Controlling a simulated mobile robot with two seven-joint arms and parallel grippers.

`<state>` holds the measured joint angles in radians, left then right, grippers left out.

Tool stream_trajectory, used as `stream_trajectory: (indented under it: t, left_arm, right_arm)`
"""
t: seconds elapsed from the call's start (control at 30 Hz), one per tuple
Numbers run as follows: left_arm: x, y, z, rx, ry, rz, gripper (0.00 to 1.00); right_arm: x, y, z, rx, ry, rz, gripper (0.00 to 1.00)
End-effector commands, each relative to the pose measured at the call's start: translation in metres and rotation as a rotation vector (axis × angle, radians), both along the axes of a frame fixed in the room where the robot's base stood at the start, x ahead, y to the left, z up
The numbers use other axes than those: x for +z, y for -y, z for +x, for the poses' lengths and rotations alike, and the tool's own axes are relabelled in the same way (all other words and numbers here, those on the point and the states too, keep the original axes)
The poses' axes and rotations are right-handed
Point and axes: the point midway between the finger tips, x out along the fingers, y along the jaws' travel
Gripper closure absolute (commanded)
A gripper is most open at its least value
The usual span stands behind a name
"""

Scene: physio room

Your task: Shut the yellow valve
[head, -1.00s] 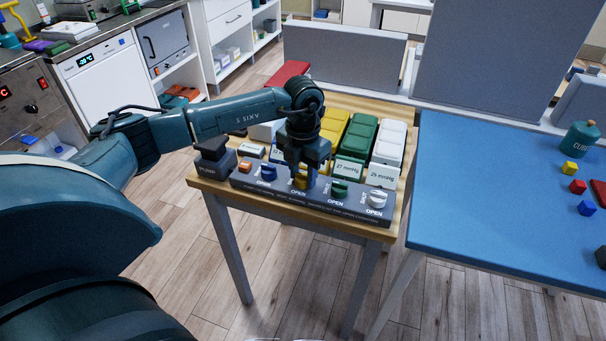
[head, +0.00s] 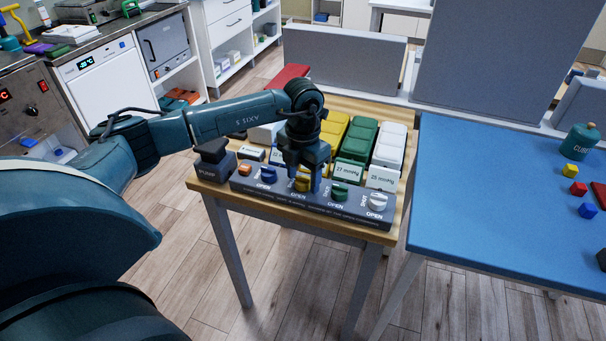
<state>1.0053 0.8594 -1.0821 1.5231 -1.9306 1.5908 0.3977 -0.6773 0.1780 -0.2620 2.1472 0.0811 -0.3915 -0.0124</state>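The yellow valve (head: 303,185) is a small knob on the dark grey valve panel (head: 310,208), between a blue valve (head: 267,175) and a green valve (head: 339,191). My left gripper (head: 304,188) points straight down over it, with its fingers on either side of the knob. It looks shut on the knob. The fingers hide much of the knob and its shut label, so its exact angle is hard to read. My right gripper is not in view.
A white valve (head: 377,202) is at the panel's right end. A dark pump block (head: 214,160) stands at its left. Behind are yellow (head: 335,130), green (head: 358,139) and white (head: 389,147) cushions. A blue-topped table (head: 480,190) is to the right.

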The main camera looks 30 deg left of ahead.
Motion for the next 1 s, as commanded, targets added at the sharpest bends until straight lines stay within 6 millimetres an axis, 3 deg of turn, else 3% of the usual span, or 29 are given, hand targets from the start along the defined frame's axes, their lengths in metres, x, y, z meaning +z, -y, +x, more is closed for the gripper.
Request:
stream_trajectory:
  t: [0.23, 0.37, 0.8, 1.0]
  left_arm:
    - [0.000, 0.000, 0.000, 0.001, -0.001, 0.000, 0.45]
    - [0.010, 0.000, 0.001, 0.000, 0.002, 0.000, 0.45]
    - [0.101, 0.000, 0.000, 0.000, 0.003, -0.001, 0.45]
    - [0.125, 0.000, 0.000, 0.000, 0.000, 0.000, 0.45]
  right_arm:
    - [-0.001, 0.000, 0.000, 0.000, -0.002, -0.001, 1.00]
    - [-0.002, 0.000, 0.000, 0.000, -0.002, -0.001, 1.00]
    - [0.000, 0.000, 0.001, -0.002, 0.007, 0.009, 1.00]
    - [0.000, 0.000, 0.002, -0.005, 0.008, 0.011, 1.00]
